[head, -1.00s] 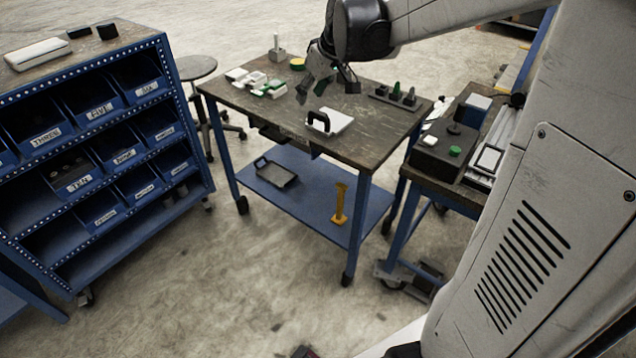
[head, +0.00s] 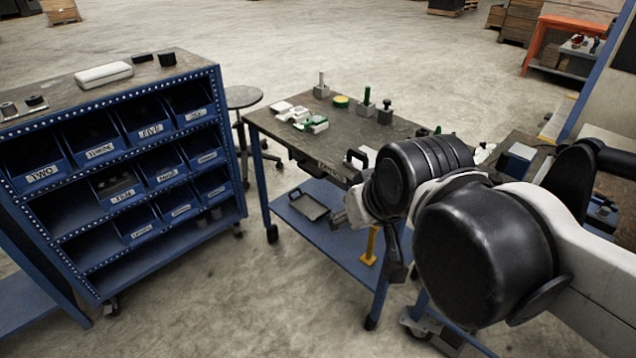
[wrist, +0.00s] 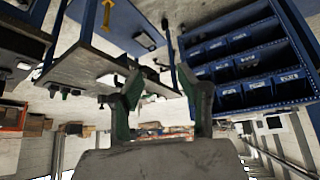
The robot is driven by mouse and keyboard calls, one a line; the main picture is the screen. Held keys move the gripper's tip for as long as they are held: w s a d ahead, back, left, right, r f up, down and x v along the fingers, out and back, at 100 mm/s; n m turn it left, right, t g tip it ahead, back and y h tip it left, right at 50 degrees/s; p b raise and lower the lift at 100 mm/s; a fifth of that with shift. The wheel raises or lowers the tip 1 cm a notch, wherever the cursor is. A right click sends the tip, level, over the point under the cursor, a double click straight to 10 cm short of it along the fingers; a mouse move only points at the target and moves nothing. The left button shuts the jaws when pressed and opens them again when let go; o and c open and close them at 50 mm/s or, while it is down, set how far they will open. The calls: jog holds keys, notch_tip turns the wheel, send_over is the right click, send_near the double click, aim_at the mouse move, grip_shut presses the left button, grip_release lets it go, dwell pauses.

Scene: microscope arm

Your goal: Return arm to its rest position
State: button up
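My arm (head: 480,250) is bent in front of the right part of the work table (head: 290,140) in the head view and hides much of its top. My gripper (wrist: 158,80) shows in the wrist view with its two fingers spread apart and nothing between them. In the head view it is mostly hidden behind my arm's black joints, with only a dark part of it hanging below the wrist. The wrist view is upside down, and the table (wrist: 85,68) hangs to the left of the fingers there. The gripper appears clear of the table.
A blue bin rack (head: 120,170) stands at the left, with a stool (head: 243,97) between it and the table. Small blocks (head: 300,116) and posts stand on the table. A tray (head: 308,206) lies on its lower shelf. An orange bench (head: 570,45) is far right. Open floor lies in front.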

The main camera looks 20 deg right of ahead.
jog(key=shift+s+a+f, duration=0.15)
jog(key=shift+s+f, duration=0.3)
jog(key=shift+s, duration=0.25)
